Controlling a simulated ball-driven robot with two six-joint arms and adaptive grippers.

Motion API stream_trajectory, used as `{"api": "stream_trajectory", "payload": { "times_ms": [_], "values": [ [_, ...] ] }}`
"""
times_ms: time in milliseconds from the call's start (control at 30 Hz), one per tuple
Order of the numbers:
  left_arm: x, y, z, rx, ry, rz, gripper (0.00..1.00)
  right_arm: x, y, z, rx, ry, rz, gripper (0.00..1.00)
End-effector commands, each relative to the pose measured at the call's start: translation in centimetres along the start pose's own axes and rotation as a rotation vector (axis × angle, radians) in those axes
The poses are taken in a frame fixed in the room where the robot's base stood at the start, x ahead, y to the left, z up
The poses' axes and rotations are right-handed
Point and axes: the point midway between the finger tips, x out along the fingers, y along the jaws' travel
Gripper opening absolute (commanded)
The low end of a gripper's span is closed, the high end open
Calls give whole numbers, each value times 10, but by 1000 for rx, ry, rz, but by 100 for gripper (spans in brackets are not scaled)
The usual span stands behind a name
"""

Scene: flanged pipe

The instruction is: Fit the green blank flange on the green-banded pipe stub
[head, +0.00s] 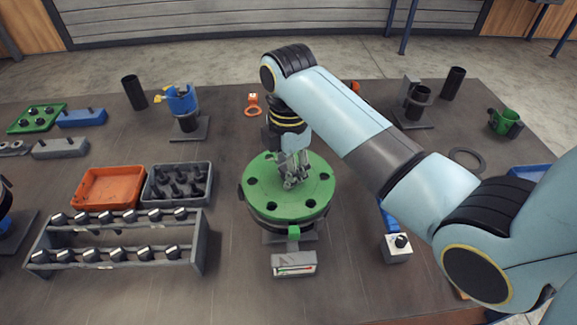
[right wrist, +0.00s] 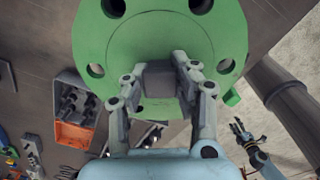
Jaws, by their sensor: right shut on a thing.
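The green blank flange (head: 262,178) is a round disc with a ring of bolt holes, lying level above the dark pipe stub (head: 283,222). A green tab (head: 293,233) shows at the front, below the disc. My right gripper (head: 293,178) is shut on the flange's central grey boss, as the right wrist view (right wrist: 158,80) shows. The disc hides the stub's top, so I cannot tell whether the two touch or whether the holes line up. In the right wrist view, my left gripper (right wrist: 241,130) is small, with fingers apart and nothing between them.
A rack of bolts (head: 120,240), an orange tray (head: 107,187) and a dark bin of bolts (head: 178,186) stand left of the stub. A grey gauge box (head: 293,264) sits in front. A white button box (head: 398,248) is at right.

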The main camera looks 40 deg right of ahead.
Motion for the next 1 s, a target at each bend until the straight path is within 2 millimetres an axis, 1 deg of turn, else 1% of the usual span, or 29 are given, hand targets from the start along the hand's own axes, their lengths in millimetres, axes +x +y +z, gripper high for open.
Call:
{"api": "stream_trajectory", "payload": {
  "times_ms": [467, 1000],
  "values": [
    [0, 0, 0, 0, -1, 0, 45, -1, 1, 0, 0, 0, 2, 0],
    [0, 0, 0, 0, -1, 0, 45, 8, 1, 0, 0, 0, 3, 0]
  ]
}}
